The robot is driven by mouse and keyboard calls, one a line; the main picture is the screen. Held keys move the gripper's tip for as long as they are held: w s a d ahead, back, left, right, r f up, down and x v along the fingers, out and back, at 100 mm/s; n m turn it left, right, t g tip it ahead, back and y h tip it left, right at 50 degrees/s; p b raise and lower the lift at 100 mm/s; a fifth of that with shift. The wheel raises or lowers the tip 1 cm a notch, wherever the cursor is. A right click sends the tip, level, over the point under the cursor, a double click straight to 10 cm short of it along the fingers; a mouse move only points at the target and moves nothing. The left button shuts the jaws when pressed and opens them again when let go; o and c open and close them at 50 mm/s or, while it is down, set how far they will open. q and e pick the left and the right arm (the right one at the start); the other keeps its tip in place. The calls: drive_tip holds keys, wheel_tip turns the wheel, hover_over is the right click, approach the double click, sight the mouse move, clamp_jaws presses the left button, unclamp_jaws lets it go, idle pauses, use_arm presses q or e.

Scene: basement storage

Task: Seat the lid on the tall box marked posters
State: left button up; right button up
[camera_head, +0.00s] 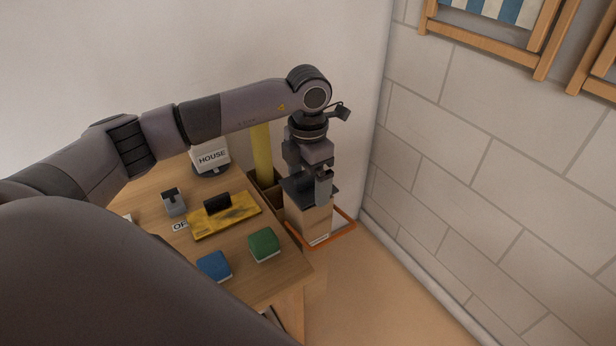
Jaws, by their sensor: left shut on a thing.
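A tall cardboard-coloured box (312,224) stands upright on the floor beside the table's right end. A pale patch shows low on its near side, too small to read. My left gripper (323,186) points down right over the box top and is shut on what appears to be the lid. My right gripper is not in view.
The orange frame (345,231) surrounds the box's foot. On the wooden table (158,184) are a yellow board (238,215), a green block (264,246), a blue block (214,266) and a HOUSE sign (211,159). A yellow post (262,152) stands behind. The block wall (450,170) rises right; floor between is clear.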

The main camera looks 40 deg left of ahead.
use_arm(q)
drive_tip(key=shift+f+b, duration=0.5)
drive_tip(key=shift+f, duration=0.2)
idle(1.0)
drive_tip(key=o, duration=0.6)
drive_tip(key=shift+r, duration=0.1)
drive_tip(key=shift+r+p, duration=2.55)
drive_tip(key=shift+r, duration=0.95)
drive_tip(key=shift+s+f, duration=0.1)
